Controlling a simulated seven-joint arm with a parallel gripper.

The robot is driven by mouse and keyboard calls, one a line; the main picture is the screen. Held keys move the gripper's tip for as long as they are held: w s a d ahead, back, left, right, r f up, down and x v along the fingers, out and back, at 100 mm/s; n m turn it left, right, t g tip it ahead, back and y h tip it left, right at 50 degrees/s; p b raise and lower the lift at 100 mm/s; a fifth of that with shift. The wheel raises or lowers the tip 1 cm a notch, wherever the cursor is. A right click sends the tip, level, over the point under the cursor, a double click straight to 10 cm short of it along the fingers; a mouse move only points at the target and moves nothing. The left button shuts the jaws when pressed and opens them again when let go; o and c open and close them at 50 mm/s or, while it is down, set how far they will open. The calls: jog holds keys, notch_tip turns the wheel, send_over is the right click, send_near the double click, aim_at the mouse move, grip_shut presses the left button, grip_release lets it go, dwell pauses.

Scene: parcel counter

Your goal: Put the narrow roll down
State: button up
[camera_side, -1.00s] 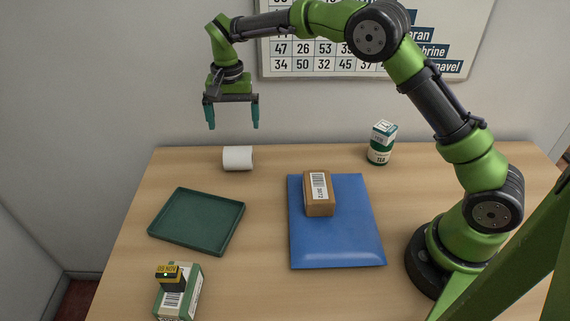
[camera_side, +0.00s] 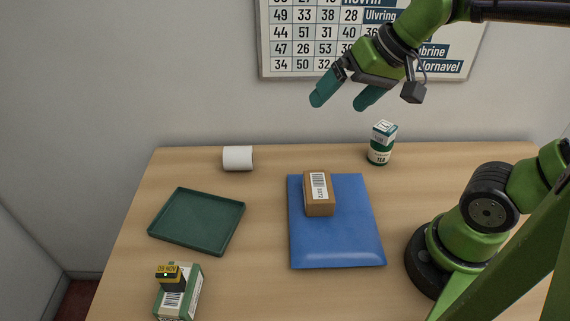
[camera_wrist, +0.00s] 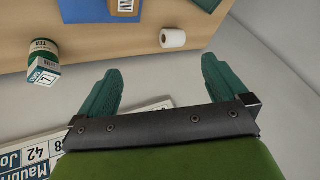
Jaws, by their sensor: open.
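The narrow roll (camera_side: 238,158) is white and lies on its side near the back edge of the table, behind the green tray. It also shows in the wrist view (camera_wrist: 173,38), with the hole in its end visible. My gripper (camera_side: 341,101) is open and empty, high above the back of the table near the wall chart, to the right of the roll and well apart from it. In the wrist view, the two teal fingers (camera_wrist: 163,80) are spread with nothing between them.
A green tray (camera_side: 161,235) sits at the left. A blue mailer (camera_side: 335,245) lies in the middle with a brown box (camera_side: 319,196) on it. A tea box (camera_side: 381,143) stands at the back right. A green-and-white box (camera_side: 180,297) at front left carries a yellow-black item (camera_side: 170,275).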

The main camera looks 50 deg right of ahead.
jog(key=shift+n+t, duration=0.3)
jog(key=shift+t, duration=0.3)
jog(key=s, duration=0.1)
jog(key=s+f, duration=0.2)
jog(key=s, duration=0.1)
jog(key=shift+d+f, duration=0.1)
jog(key=shift+d, duration=0.05)
dwell(0.5)
